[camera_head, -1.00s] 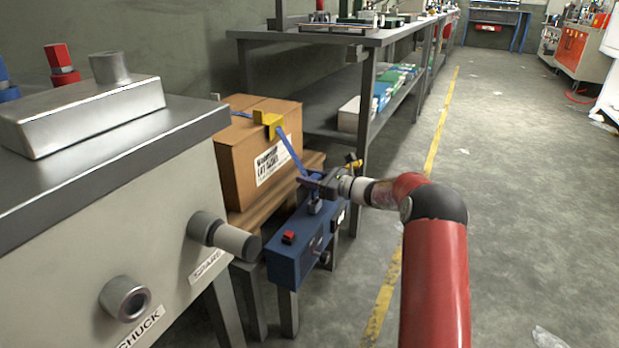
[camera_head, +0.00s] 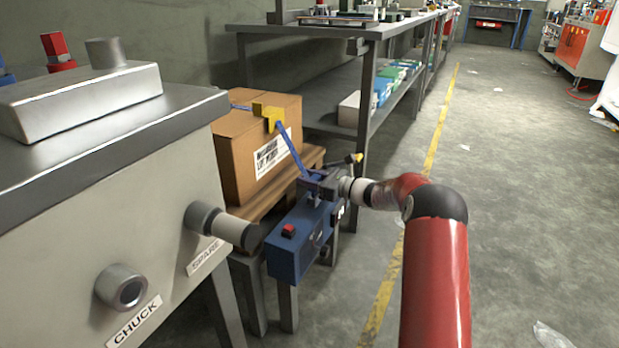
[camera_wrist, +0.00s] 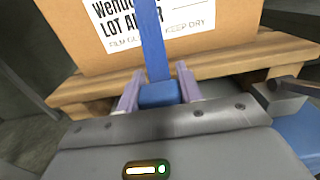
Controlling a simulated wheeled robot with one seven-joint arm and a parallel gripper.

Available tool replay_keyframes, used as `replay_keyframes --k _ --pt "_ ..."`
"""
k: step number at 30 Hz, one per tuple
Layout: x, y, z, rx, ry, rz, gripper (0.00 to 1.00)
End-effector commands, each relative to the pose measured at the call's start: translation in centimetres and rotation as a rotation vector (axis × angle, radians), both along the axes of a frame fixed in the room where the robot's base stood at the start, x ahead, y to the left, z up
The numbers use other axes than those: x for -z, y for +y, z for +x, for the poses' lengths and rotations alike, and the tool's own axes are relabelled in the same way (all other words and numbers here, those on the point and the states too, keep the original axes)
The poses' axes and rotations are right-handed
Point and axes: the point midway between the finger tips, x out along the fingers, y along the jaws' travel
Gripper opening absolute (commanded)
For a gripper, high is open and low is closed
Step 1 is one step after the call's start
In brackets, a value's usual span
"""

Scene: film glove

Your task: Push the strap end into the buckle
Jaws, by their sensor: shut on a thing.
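A blue strap (camera_head: 288,146) runs from a yellow corner guard (camera_head: 268,114) on the cardboard box (camera_head: 240,165) down to my gripper (camera_head: 309,186). In the wrist view the strap (camera_wrist: 153,40) comes down the box's front to a blue block-like end (camera_wrist: 158,95) between my two fingers. My gripper (camera_wrist: 159,92) is shut on this strap end. In the head view my gripper is over the back part of a blue box-shaped unit (camera_head: 292,248) on a stand. I cannot make out the buckle's opening; the gripper covers that area.
The cardboard box sits on a wooden pallet (camera_head: 270,205). A grey machine with stubs marked CHUCK and SPARE (camera_head: 205,255) stands at the left. A red button (camera_head: 288,230) is on the blue unit. A steel shelf (camera_head: 330,130) stands behind. Open floor lies right.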

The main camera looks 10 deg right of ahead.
Motion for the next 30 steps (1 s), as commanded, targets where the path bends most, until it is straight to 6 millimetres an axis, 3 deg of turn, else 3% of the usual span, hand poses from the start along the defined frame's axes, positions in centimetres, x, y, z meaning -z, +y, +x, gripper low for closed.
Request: replay_keyframes --k 14,15,21,30 --pt "1.2 0.0 0.0 0.000 0.000 0.000 0.13" --pt "1.2 0.0 0.0 0.000 0.000 0.000 0.37" --pt "1.2 0.0 0.0 0.000 0.001 0.001 0.61" --pt "1.2 -0.3 -0.2 0.001 0.001 0.001 0.61"
